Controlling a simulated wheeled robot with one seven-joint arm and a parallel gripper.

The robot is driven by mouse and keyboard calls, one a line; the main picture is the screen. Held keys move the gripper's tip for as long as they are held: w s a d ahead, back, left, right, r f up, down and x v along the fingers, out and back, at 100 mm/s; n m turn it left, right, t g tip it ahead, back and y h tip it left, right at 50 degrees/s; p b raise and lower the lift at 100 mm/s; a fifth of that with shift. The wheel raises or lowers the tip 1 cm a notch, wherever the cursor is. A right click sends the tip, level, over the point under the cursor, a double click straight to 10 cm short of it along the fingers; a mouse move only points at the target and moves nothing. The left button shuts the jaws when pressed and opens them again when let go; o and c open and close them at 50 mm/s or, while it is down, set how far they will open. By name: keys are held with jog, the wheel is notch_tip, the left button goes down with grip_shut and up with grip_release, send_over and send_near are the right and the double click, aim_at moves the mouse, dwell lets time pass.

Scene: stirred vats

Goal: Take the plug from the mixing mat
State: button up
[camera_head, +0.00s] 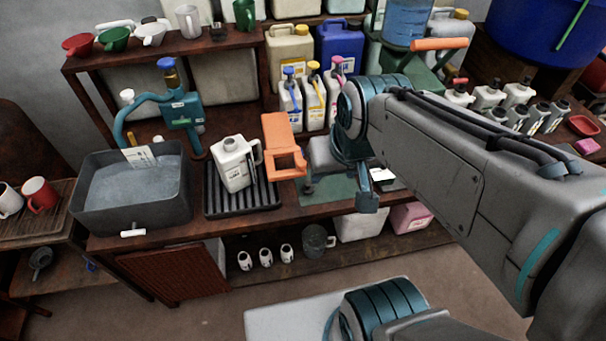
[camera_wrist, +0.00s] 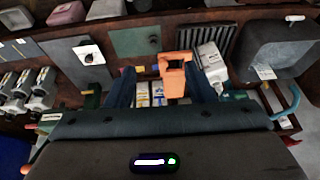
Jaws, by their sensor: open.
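The mixing mat is a flat green mat (camera_head: 335,186) on the bench, partly hidden behind my gripper and arm in the head view. It also shows in the wrist view (camera_wrist: 127,45). A small dark piece, which looks like the plug (camera_wrist: 153,40), lies on the mat; in the head view it shows near the mat's left side (camera_head: 308,188). My gripper (camera_head: 338,196) is above the bench near the mat. In the wrist view its two blue fingers (camera_wrist: 162,88) are wide apart. It holds nothing, and the plug lies beyond the fingertips.
An orange bracket-like piece (camera_head: 283,145) stands close left of my gripper; it appears between the fingers in the wrist view (camera_wrist: 174,75). A white jug (camera_head: 234,163) stands on a ribbed black tray (camera_head: 245,205). A grey basin (camera_head: 130,215) is further left. Several bottles stand behind.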

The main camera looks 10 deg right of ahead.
jog(key=w+a+f+m+t+y+b, duration=0.15)
jog(key=w+a+f+b, duration=0.35)
jog(key=w+a+f, duration=0.6)
jog(key=m+t+h+b, duration=0.5)
jog(key=m+h+b, duration=0.1)
jog(key=h+b, duration=0.45)
send_near(306, 186)
jog(key=x, duration=0.3)
jog(key=b+x, duration=0.1)
jog(key=x, duration=0.2)
jog(key=shift+s+f, duration=0.2)
jog(key=shift+y, duration=0.3)
jog(key=shift+r+x, duration=0.15)
jog(key=shift+x, duration=1.3)
jog(key=shift+r+x, duration=0.1)
jog(key=shift+x, duration=1.35)
jog(key=shift+r, duration=0.1)
jog(key=c, duration=1)
